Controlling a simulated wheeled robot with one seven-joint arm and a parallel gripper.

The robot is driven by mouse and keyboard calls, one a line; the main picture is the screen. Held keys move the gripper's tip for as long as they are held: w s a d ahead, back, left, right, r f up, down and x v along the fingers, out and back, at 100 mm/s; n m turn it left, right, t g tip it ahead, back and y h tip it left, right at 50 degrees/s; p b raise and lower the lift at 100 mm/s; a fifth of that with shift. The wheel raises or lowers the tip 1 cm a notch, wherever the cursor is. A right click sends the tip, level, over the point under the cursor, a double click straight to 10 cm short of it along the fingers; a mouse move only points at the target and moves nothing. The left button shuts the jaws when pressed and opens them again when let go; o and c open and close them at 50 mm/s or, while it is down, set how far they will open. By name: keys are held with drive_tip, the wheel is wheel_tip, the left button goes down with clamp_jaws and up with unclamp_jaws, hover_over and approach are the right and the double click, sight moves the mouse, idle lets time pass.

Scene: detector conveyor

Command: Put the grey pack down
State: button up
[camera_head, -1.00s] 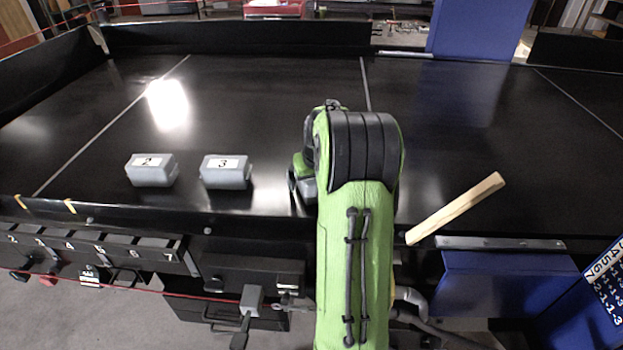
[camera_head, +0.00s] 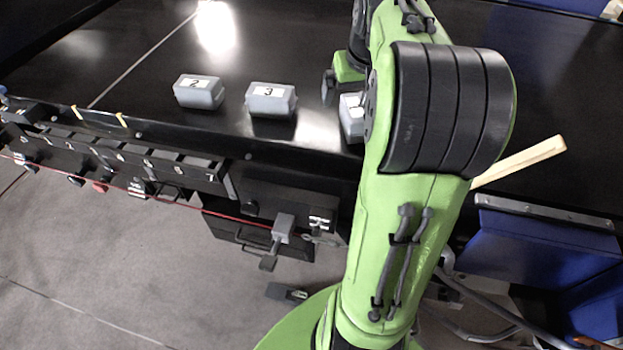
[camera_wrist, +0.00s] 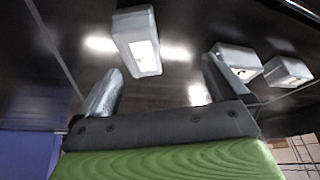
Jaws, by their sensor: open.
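A grey pack (camera_head: 352,117) with a white label rests on the black conveyor, partly hidden by my green arm in the head view. The same pack (camera_wrist: 135,38) shows in the wrist view, out beyond my fingertips and apart from them. My gripper (camera_wrist: 163,66) is open and empty, one finger on each side of the picture. In the head view my gripper (camera_head: 341,84) is mostly hidden behind my arm, close to the pack. Two more grey packs, marked 2 (camera_head: 199,92) and 3 (camera_head: 271,99), lie in a row to its left.
A wooden bar (camera_head: 520,160) sticks out at the conveyor's right front edge. A row of numbered bins (camera_head: 120,150) hangs along the front left. Blue panels (camera_head: 550,240) stand at the lower right. The conveyor behind the packs is clear.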

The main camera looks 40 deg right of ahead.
drive_tip(key=s+a+n, duration=0.1)
drive_tip(key=s+a, duration=0.2)
drive_tip(key=a, duration=0.5)
drive_tip(key=s+a+r+n+t+y, duration=0.1)
drive_tip(key=s+a+n, duration=0.1)
drive_tip(key=s+a, duration=0.35)
drive_tip(key=s+a+n, duration=0.1)
drive_tip(key=s+a, duration=0.1)
drive_tip(key=a, duration=0.8)
drive_tip(key=s+a+f+n+y+b, duration=0.1)
drive_tip(key=s+a+f+b, duration=0.1)
drive_tip(key=s+f+b, duration=0.4)
drive_tip(key=shift+s+a+f+t, duration=0.15)
drive_tip(key=shift+a+f+t, duration=0.2)
drive_tip(key=shift+f, duration=1.4)
